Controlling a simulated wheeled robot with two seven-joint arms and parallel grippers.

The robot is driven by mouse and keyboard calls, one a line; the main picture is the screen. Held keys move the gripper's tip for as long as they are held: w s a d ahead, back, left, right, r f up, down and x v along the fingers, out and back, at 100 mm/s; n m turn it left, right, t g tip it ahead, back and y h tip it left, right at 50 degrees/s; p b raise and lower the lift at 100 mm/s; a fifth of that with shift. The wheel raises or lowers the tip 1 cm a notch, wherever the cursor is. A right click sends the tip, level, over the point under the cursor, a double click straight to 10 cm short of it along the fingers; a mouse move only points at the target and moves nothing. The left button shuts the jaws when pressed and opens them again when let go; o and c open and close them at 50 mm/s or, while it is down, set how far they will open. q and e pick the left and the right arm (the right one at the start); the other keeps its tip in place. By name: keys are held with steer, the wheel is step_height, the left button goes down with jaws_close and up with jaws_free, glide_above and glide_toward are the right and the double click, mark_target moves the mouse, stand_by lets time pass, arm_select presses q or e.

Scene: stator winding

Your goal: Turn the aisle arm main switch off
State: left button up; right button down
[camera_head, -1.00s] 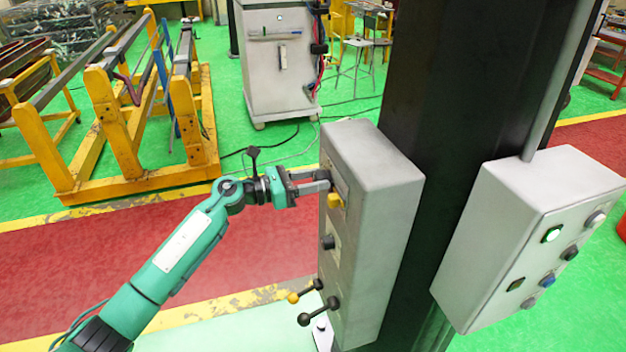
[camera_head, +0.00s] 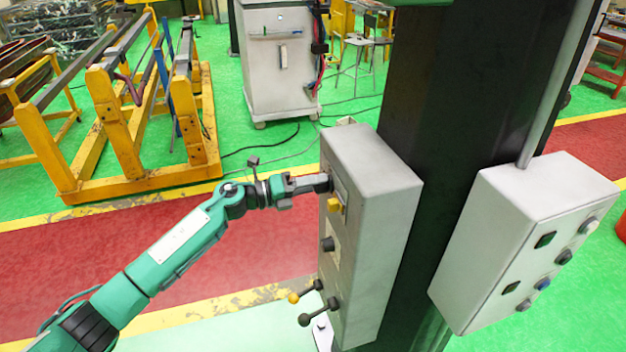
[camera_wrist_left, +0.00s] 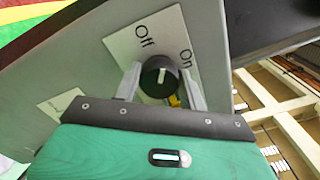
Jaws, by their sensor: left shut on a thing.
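The switch is a black round knob (camera_wrist_left: 158,77) with a white pointer line, on a white plate (camera_wrist_left: 118,40) marked "Off" and "On" in the left wrist view. The line points upward in that view, close to the "Off" word. My left gripper (camera_head: 322,183) is at the upper part of the grey switch box (camera_head: 370,165); its fingers (camera_wrist_left: 163,86) are shut on the knob from both sides. In the head view the fingers hide the knob. My right gripper is not in view.
Below the knob the box has a yellow knob (camera_head: 334,204), a black knob (camera_head: 328,243) and two levers (camera_head: 312,313). The box is on a dark column (camera_head: 438,110). A second grey box (camera_head: 520,225) with a dark green lamp (camera_head: 545,240) is at the right.

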arm_select(q)
steer(key=n+p, duration=0.3)
steer(key=n, duration=0.3)
steer(key=shift+n, duration=0.4)
stand_by(0.3)
steer(key=o, duration=1)
steer(key=shift+f, duration=0.1)
steer(key=shift+c, duration=0.2)
steer(key=shift+a, duration=0.1)
steer(key=b+v, duration=0.6)
steer(key=v, duration=0.7)
steer(key=shift+a, duration=0.3)
